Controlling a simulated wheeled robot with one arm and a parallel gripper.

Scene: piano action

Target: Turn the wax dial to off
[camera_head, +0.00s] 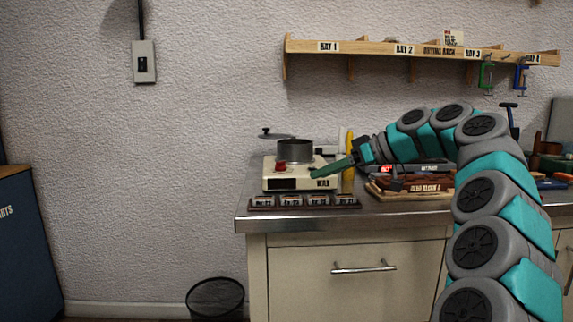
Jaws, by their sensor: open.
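The wax melter is a cream-coloured unit (300,184) labelled WAX, with a grey metal pot (295,151) on top. It stands on the left part of the counter. A small red part (280,167) shows at its upper left, beside the pot. I cannot make out a dial or its setting for certain. My gripper (318,173) is green and reaches in from the right, its tip in front of the melter's right side, near the WAX label. The gap between the fingers is too small to see, and I cannot tell whether it touches the melter. It appears to hold nothing.
A row of small labelled trays (305,201) lies along the counter's front edge. A yellow upright object (349,160) stands just right of the melter. Wooden parts (409,186) lie further right. A wall shelf (375,49) hangs above. The floor left of the counter holds a black bin (215,299).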

